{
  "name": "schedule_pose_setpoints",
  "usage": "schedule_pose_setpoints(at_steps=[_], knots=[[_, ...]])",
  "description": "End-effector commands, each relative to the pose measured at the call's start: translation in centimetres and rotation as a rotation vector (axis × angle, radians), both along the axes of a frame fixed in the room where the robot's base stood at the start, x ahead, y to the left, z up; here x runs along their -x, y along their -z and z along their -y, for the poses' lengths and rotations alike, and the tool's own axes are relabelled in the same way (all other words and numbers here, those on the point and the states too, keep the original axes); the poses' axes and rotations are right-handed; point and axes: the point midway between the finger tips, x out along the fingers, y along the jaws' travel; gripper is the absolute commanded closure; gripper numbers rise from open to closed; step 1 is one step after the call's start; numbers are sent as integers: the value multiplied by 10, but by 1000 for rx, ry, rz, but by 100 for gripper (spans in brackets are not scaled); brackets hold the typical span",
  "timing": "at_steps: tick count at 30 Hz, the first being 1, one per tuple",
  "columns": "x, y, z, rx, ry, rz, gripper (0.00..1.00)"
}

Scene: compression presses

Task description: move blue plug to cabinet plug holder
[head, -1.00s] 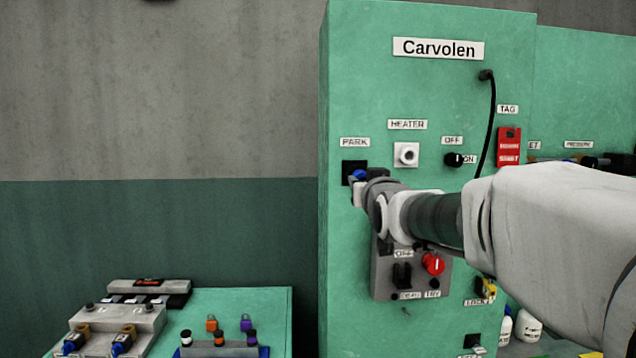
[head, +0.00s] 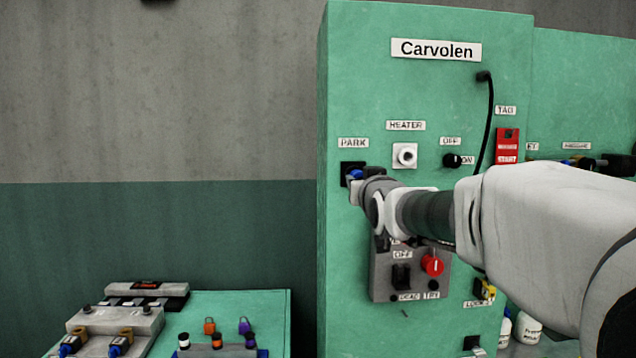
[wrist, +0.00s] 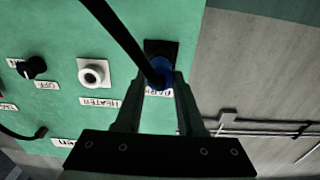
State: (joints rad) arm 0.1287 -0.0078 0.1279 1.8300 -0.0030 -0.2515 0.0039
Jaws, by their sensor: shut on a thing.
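The blue plug (head: 355,175) is at the black holder (head: 347,166) under the PARK label on the green cabinet (head: 420,95). My gripper (head: 360,176) is shut on the plug, and its jaws are partly hidden by my wrist in the head view. In the wrist view the blue plug (wrist: 163,70) lies between the fingertips of my gripper (wrist: 160,82), right against the black holder (wrist: 161,47). A black cable (wrist: 117,37) runs from it. I cannot tell how deep the plug sits in the holder.
A white HEATER socket (head: 405,155) and a black OFF/ON knob (head: 452,160) are right of the holder. A grey switch box (head: 382,283) with a red knob (head: 432,266) is below my arm. A green table (head: 235,305) with several fittings stands at lower left.

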Motion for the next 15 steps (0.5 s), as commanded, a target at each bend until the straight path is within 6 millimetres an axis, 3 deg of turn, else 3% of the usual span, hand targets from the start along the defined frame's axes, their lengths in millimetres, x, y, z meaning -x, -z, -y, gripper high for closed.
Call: schedule_pose_setpoints(at_steps=[15], knots=[[-13,0,0,-1,0,0,100]])
